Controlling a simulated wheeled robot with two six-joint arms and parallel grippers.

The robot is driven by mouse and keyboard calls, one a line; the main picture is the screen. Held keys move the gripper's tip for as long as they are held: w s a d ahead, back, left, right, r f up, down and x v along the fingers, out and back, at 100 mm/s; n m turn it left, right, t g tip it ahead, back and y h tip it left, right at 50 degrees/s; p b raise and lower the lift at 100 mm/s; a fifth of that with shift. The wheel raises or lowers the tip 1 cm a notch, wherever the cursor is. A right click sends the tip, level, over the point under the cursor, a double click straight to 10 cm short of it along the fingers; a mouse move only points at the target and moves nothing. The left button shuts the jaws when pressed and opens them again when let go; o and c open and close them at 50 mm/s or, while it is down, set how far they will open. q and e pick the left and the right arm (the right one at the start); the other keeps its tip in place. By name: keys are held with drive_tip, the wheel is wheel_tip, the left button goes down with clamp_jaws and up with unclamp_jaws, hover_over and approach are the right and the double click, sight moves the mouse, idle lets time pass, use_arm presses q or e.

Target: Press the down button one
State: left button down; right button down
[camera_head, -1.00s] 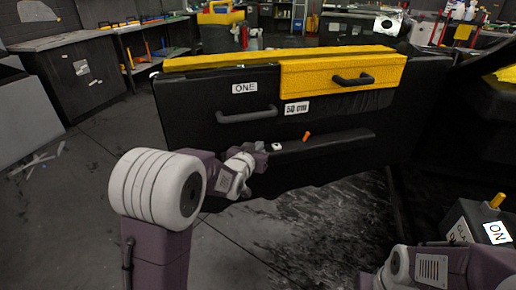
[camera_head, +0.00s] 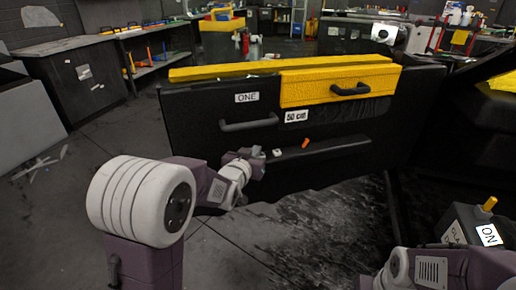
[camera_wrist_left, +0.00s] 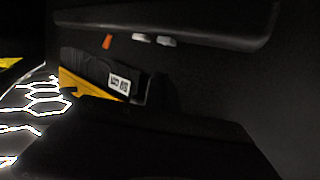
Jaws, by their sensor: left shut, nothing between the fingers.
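A black door panel (camera_head: 215,145) carries a label reading ONE (camera_head: 247,97) and a dark pull handle (camera_head: 249,123). Below the handle, small white switches sit on its armrest; one shows in the head view (camera_head: 277,153), and two show side by side in the left wrist view (camera_wrist_left: 153,40). Which one is the down button I cannot tell. An orange piece (camera_head: 305,143) stands beside them. My left gripper (camera_head: 262,157) is shut and empty, just left of the white switch; contact is not visible. My right gripper's fingers are out of view.
A yellow box (camera_head: 335,85) and a 50 cm label (camera_head: 296,116) are on the panel. Open floor (camera_head: 60,215) lies at left. Workbenches line the back.

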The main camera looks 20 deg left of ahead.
use_arm(q)
drive_tip(key=p+v, duration=0.1)
drive_tip(key=v, duration=0.4)
drive_tip(key=shift+s+r, duration=0.1)
drive_tip(key=shift+s, duration=0.05)
idle(0.4)
drive_tip(key=s+f+g, duration=0.8)
drive_tip(key=s+f, duration=0.4)
drive_tip(key=f, duration=0.3)
drive_tip(key=s+f+g, duration=0.4)
drive_tip(key=s+g, duration=0.2)
drive_tip(key=s, duration=0.6)
wheel_tip(320, 180, up, 31)
drive_tip(key=p, duration=3.1)
drive_tip(key=shift+w+d+n, duration=0.3)
drive_tip(key=shift+w+d, duration=0.1)
drive_tip(key=shift+d, duration=0.1)
drive_tip(key=shift+r, duration=0.1)
